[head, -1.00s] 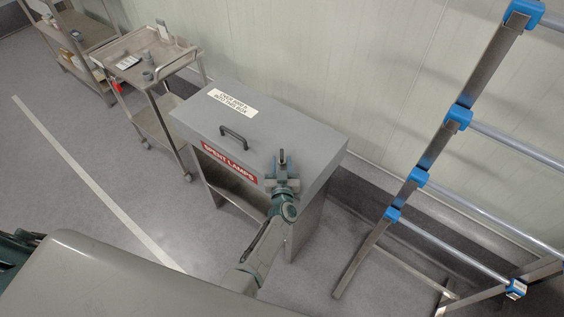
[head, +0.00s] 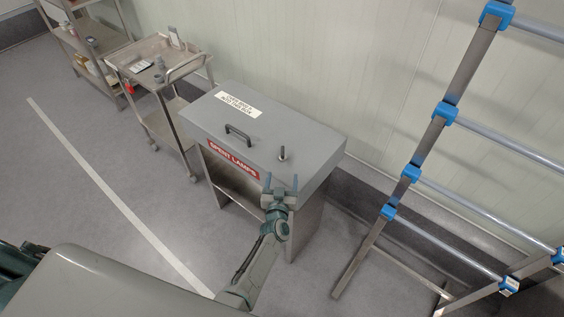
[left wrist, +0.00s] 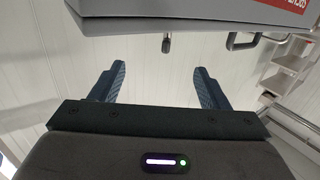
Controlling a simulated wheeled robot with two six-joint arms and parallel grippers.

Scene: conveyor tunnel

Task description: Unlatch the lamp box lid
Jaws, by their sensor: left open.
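The grey lamp box (head: 205,115) stands on legs against the wall, with a red "SPENT LAMPS" label (head: 233,159) on its front. Its lid looks closed and carries a black handle (head: 238,133). A short upright latch knob (head: 282,153) stands on the lid's right part; I cannot tell its latch state. The knob (left wrist: 167,43) also shows in the left wrist view, beyond and between the fingertips. My left gripper (head: 281,183) is open and empty at the box's front right edge, apart from the knob. Its spread fingers (left wrist: 159,72) also show in the left wrist view. My right gripper is not in view.
A steel cart (head: 160,50) with small items stands left of the box, and a shelf rack (head: 95,40) is further left. A metal frame with blue joints (head: 445,113) stands at the right.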

